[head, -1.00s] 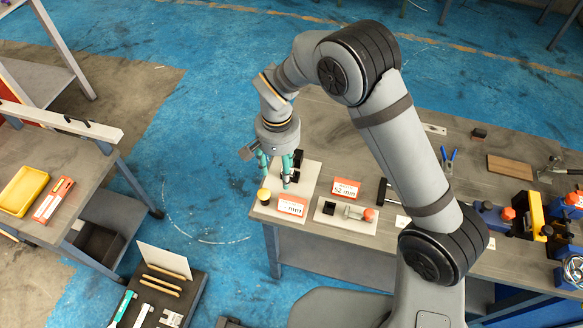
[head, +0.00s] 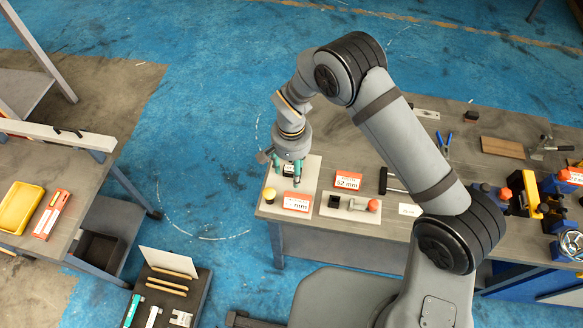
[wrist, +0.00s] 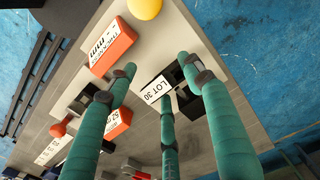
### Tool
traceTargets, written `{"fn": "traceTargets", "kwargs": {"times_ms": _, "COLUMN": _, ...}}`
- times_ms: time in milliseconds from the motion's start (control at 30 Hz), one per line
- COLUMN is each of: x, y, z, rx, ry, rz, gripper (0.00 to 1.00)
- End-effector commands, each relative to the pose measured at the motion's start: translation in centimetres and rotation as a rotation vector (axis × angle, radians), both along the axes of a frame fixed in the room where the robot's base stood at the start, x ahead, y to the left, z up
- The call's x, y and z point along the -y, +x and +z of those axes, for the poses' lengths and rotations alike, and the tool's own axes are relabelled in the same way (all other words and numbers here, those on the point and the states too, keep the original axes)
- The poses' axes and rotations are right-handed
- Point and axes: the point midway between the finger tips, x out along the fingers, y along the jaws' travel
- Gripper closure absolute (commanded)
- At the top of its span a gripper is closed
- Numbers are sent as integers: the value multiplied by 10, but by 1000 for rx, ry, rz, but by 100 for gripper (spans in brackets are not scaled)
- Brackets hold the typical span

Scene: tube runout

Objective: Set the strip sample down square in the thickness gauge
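The strip sample is most likely the small white piece marked LOT 30 (wrist: 157,89) in the wrist view. It lies tilted in the picture against a dark block of the thickness gauge (wrist: 189,101). I cannot tell whether it sits square. In the head view the gauge's pale base plate (head: 312,170) is at the near left corner of the bench, and my gripper (head: 288,169) is low over it. In the wrist view the teal fingers of my gripper (wrist: 157,68) stand apart on both sides of the strip, with a visible gap. They hide part of the gauge.
Another small fixture with a red knob (head: 374,205) is to the right. Blue floor lies beyond the bench's left edge. A side table with a yellow tray (head: 8,228) is at far left.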

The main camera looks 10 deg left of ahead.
Motion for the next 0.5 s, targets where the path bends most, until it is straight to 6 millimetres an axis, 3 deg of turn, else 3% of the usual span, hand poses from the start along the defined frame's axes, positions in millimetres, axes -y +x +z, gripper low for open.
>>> {"fn": "traceTargets", "kwargs": {"times_ms": 500, "x": 0, "y": 0, "z": 0, "rx": 0, "ry": -1, "rz": 0, "gripper": 81}}
